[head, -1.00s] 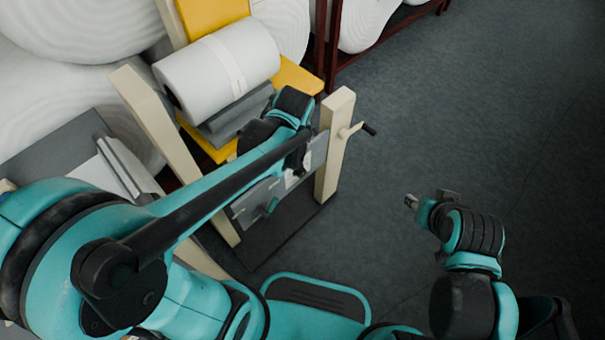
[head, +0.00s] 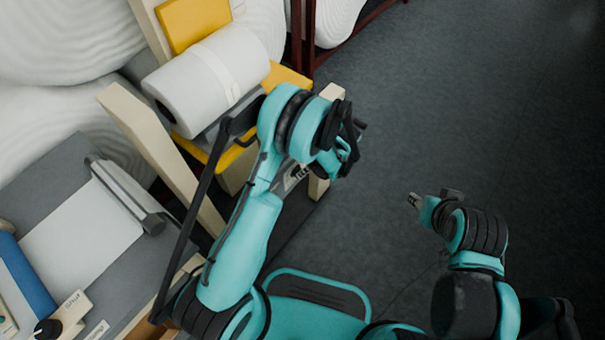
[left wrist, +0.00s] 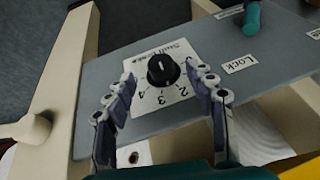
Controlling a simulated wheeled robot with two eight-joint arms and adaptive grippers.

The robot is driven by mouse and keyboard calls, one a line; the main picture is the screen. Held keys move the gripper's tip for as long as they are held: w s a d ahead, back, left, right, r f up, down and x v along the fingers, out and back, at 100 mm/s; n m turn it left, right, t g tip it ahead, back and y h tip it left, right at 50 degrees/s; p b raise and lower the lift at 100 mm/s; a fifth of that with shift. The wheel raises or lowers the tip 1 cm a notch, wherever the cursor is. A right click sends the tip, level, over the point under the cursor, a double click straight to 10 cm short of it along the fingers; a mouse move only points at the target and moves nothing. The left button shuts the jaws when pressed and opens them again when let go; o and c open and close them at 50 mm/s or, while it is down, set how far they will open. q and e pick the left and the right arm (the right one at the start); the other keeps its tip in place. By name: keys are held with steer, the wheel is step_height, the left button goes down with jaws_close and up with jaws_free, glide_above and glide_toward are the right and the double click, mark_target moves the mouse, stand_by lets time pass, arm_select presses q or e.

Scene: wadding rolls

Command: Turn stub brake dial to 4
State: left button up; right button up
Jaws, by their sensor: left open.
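In the left wrist view, the stub brake dial (left wrist: 163,69) is a round black knob on a white plate (left wrist: 178,92) marked with numbers, 2, 3 and 4 among them. The plate is fixed to a grey panel (left wrist: 120,62). A small pale mark shows on the knob, but I cannot tell which number it points to. My left gripper (left wrist: 160,75) is open, with one finger either side of the knob in the picture; contact cannot be told. In the head view the left arm hides the dial. My right gripper (head: 416,201) is over open floor, its jaws too small to read.
A teal handle (left wrist: 252,17) and a "Lock" label (left wrist: 240,64) sit beside the dial on the panel. A white roll (head: 207,80) lies on the stand behind my left arm. A grey table (head: 60,165) is at left. The floor (head: 450,110) at right is clear.

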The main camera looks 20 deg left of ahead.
arm_select(q)
steer(key=b+x, duration=0.2)
steer(key=x, duration=0.3)
steer(key=shift+a+f, duration=0.15)
steer(key=shift+f, duration=0.1)
steer(key=c, duration=1.2)
steer(key=shift+o, duration=0.2)
steer(key=shift+w+m+g+y, duration=0.2)
steer(key=shift+g+y, duration=0.25)
steer(key=shift+g, duration=0.45)
steer(key=shift+w+m+g+y, duration=0.1)
steer(key=shift+m+g+y, duration=0.3)
steer(key=shift+g, duration=0.5)
steer(key=o, duration=1.2)
steer(key=shift+f, duration=0.1)
steer(key=shift+c, duration=0.2)
